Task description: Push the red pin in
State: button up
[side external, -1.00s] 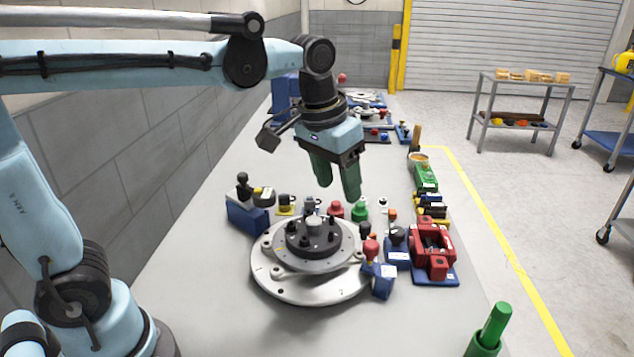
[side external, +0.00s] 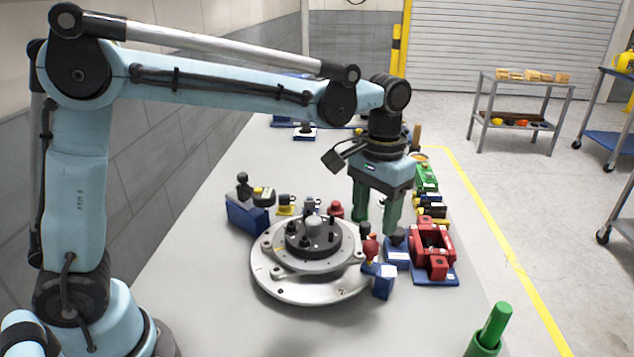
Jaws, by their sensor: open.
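My gripper (side external: 376,222) is open, with its two green fingers pointing down just behind and right of the round fixture. Nothing shows between the fingers. A red knobbed piece (side external: 370,248) stands at the right edge of the fixture, on or beside a small blue block (side external: 383,284), just in front of and below the fingers. A second small red knob (side external: 336,209) stands behind the fixture, left of the fingers. I cannot tell which of the two is the red pin. The round metal fixture (side external: 275,287) carries a dark hub (side external: 313,243).
A red clamp block on a blue base (side external: 433,250) stands close right of the gripper. A dark-knobbed blue block (side external: 397,250) is beside the fingers. A blue holder (side external: 247,212) stands at left. A green cylinder (side external: 490,330) is at front right. Bare table lies left of the fixture.

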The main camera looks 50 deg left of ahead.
aim_at(372, 243)
jog(key=shift+f, duration=2.9)
grip_shut()
